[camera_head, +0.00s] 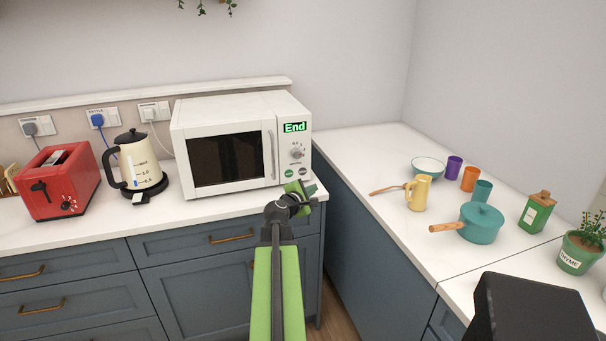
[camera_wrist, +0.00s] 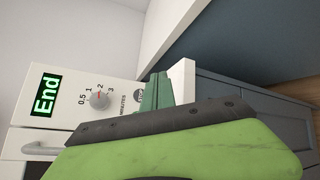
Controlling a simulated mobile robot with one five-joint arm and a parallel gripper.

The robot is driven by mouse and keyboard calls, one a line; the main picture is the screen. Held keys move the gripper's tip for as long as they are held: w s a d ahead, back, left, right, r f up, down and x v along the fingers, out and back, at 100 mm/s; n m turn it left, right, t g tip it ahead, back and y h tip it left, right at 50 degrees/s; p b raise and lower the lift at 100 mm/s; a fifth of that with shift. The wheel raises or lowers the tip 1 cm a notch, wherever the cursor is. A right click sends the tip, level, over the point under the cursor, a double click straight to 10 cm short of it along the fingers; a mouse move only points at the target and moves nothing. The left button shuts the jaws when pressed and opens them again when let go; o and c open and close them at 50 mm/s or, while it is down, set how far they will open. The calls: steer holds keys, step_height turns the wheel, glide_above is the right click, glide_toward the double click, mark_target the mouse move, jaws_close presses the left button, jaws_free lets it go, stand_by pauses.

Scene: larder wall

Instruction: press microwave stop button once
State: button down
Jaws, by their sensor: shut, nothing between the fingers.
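The white microwave (camera_head: 228,146) stands on the counter with its door shut. Its display (camera_head: 295,127) reads "End" in green, also in the wrist view (camera_wrist: 45,94). Below it is the dial (camera_head: 296,153), also in the wrist view (camera_wrist: 100,99). Low on the panel are a green button (camera_head: 289,171) and a greyish button (camera_head: 302,172); their labels are too small to read. My gripper (camera_head: 308,187) is shut and empty, at the panel's lower right.
A cream kettle (camera_head: 139,163) and red toaster (camera_head: 60,180) stand left of the microwave. The right counter holds a teal pot (camera_head: 480,222), yellow jug (camera_head: 419,193), bowl (camera_head: 428,168) and several cups. Counter around the microwave's front is clear.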

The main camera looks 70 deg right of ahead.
mark_target(303, 171)
steer(key=w+d, duration=0.3)
steer(key=d, duration=0.1)
steer(key=w+d, duration=0.2)
steer(key=d, duration=0.1)
steer(key=shift+w, duration=0.35)
steer(key=shift+a, duration=0.1)
stand_by(1.8)
steer(key=shift+w+d, duration=0.2)
steer(key=shift+d, duration=0.15)
steer(key=shift+w+d, duration=0.25)
steer(key=shift+d, duration=0.05)
stand_by(0.5)
steer(key=shift+a, duration=0.1)
steer(key=shift+s+a, duration=0.5)
steer(key=shift+a, duration=0.05)
